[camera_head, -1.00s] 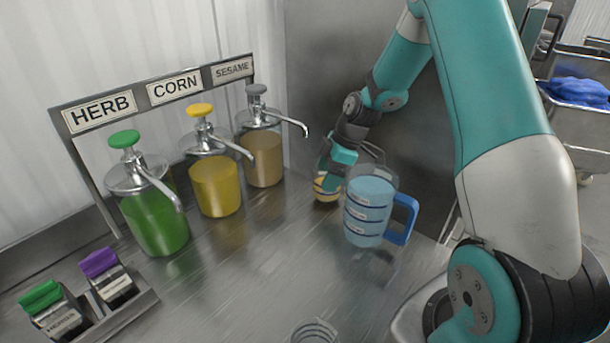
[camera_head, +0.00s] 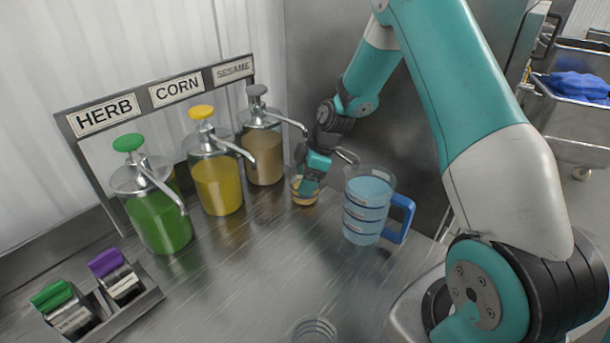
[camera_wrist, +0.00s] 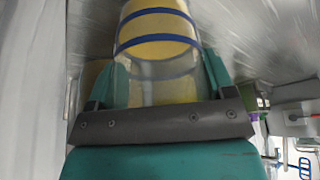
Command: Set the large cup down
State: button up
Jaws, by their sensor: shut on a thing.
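The large cup (camera_head: 304,197) is clear, with yellow contents, and sits low over the counter below my gripper. In the wrist view the cup (camera_wrist: 158,45) shows two dark blue bands and lies between the teal fingers. My gripper (camera_head: 308,184) is shut on the cup; it also shows in the wrist view (camera_wrist: 165,85). My fingers hide part of the cup in the head view. I cannot tell whether its base touches the counter.
A jug of blue liquid (camera_head: 366,215) with a blue handle stands just right of the cup. The sesame (camera_head: 263,155), corn (camera_head: 217,185) and herb (camera_head: 160,220) dispensers stand left. An empty clear cup (camera_head: 315,331) is at the front. The middle counter (camera_head: 260,270) is clear.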

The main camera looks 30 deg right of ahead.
jog(key=shift+f, duration=0.15)
jog(key=o, duration=1)
jog(key=shift+o, duration=0.2)
jog(key=shift+r, duration=0.3)
jog(key=shift+b+v, duration=0.95)
jog(key=shift+v, duration=0.2)
jog(key=s+d+b, duration=0.3)
jog(key=s+d, duration=0.2)
jog(key=d, duration=0.6)
jog(key=shift+s+r+b, duration=0.2)
jog(key=shift+s+b, duration=0.1)
